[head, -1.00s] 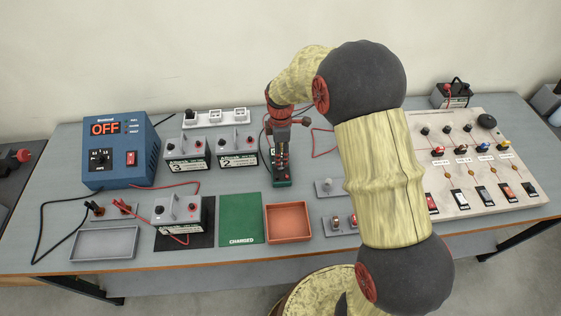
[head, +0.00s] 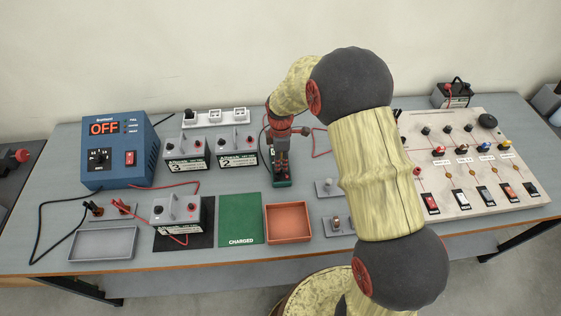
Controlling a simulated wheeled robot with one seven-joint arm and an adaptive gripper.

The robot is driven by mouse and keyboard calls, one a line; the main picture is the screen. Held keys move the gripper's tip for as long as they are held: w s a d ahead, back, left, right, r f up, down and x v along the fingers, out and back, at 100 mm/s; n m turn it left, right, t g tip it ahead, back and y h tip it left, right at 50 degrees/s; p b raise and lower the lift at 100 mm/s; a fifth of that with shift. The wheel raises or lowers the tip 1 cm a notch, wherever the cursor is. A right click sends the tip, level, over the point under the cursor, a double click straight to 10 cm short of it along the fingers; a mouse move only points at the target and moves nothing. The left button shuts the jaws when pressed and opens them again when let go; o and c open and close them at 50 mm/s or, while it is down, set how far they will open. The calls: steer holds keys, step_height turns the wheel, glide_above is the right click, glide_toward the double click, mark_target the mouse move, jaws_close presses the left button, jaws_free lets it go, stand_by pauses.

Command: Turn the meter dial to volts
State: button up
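The meter (head: 281,183) is a small dark green device on the bench, behind the orange tray. Only its lower front end shows clearly; my gripper and wrist cover the rest. Its dial and the dial's setting are hidden. My gripper (head: 279,168) points down right over the meter. Its fingers are small and dark, and I cannot tell whether they touch the dial or how far apart they are.
An orange tray (head: 288,222) and a green CHARGED mat (head: 240,218) lie in front. Batteries (head: 238,152) stand left of the meter, near a blue charger (head: 120,150) reading OFF. A switch panel (head: 475,165) is at right. Red and black leads run nearby.

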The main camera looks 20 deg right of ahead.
jaws_close()
steer(key=shift+m, duration=0.4)
steer(key=m+p, duration=0.1)
steer(key=m, duration=0.2)
steer(key=shift+m, duration=0.4)
steer(key=shift+m+p, duration=0.7)
steer(key=shift+m, duration=1.4)
steer(key=o, duration=0.5)
jaws_free()
